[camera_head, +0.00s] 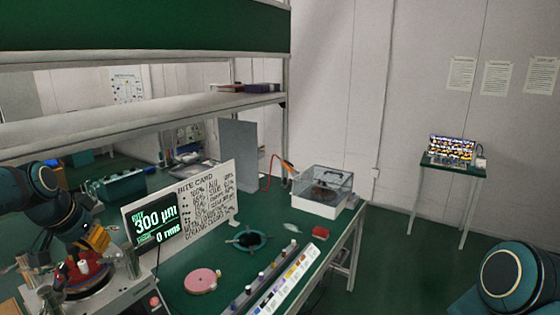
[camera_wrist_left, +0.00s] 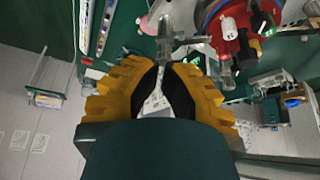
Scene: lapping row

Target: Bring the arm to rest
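My left arm comes in from the left edge of the head view. Its gripper (camera_head: 97,240) has yellow fingers and hangs over the machine at the lower left, close to the red part with a white knob (camera_head: 83,267). In the left wrist view the yellow fingers of my left gripper (camera_wrist_left: 162,72) stand apart with a gap between them. A pale, narrow shape shows in that gap, and I see no object clamped. The red part also shows beyond the fingers in the wrist view (camera_wrist_left: 236,50). A teal and dark link of my right arm shows at the lower right; its gripper is out of view.
The green bench (camera_head: 213,253) carries a display reading 300 µm (camera_head: 156,223), a bite card (camera_head: 207,203), a pink disc (camera_head: 202,281), a teal ring (camera_head: 248,240) and a clear-lidded box (camera_head: 321,193). A shelf (camera_head: 140,122) runs above. A small table (camera_head: 453,170) stands at the right wall.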

